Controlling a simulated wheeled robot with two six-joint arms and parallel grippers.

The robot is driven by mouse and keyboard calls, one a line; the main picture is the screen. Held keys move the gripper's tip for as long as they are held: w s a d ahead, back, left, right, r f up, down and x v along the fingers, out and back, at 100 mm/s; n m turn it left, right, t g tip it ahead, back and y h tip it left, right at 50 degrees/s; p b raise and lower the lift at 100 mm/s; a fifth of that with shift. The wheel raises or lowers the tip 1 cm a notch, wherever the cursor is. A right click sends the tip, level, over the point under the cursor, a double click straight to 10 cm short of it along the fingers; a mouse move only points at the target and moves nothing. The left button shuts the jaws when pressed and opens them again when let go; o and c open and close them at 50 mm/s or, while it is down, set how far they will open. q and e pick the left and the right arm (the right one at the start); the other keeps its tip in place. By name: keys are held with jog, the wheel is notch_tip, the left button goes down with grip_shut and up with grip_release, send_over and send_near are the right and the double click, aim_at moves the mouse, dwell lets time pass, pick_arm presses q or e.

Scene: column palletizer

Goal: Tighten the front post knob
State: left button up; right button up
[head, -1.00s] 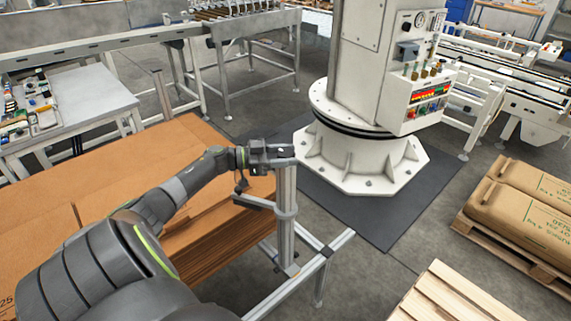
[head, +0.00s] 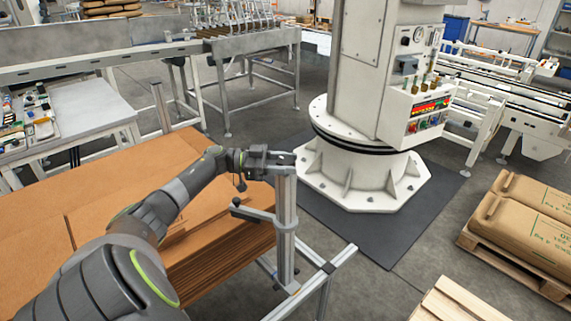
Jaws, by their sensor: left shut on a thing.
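The front post (head: 285,235) is a grey metal upright at the right front corner of the cardboard stack. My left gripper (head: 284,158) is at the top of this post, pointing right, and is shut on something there. The front post knob is not clearly visible; the gripper's fingers cover the spot, so I take it to be between them. A flat grey bracket arm (head: 252,212) sticks out to the left from the post, below the gripper. My right gripper is not in view.
The stack of brown cardboard sheets (head: 110,190) lies under and beside my left arm. A white palletizer column (head: 365,165) stands behind the post on a dark mat. Sacks on a pallet (head: 525,215) are at right. A low metal frame rail (head: 335,270) extends from the post's foot.

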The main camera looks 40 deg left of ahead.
pick_arm(q)
jog(key=o, duration=1)
jog(key=shift+s+a+f, duration=0.15)
jog(key=shift+s+a, duration=0.15)
jog(key=shift+a, duration=0.05)
jog(key=b+v, duration=0.6)
jog(key=v, duration=1)
jog(key=shift+s+a+b, duration=0.15)
jog(key=shift+a+b, duration=0.05)
jog(key=shift+b, duration=0.1)
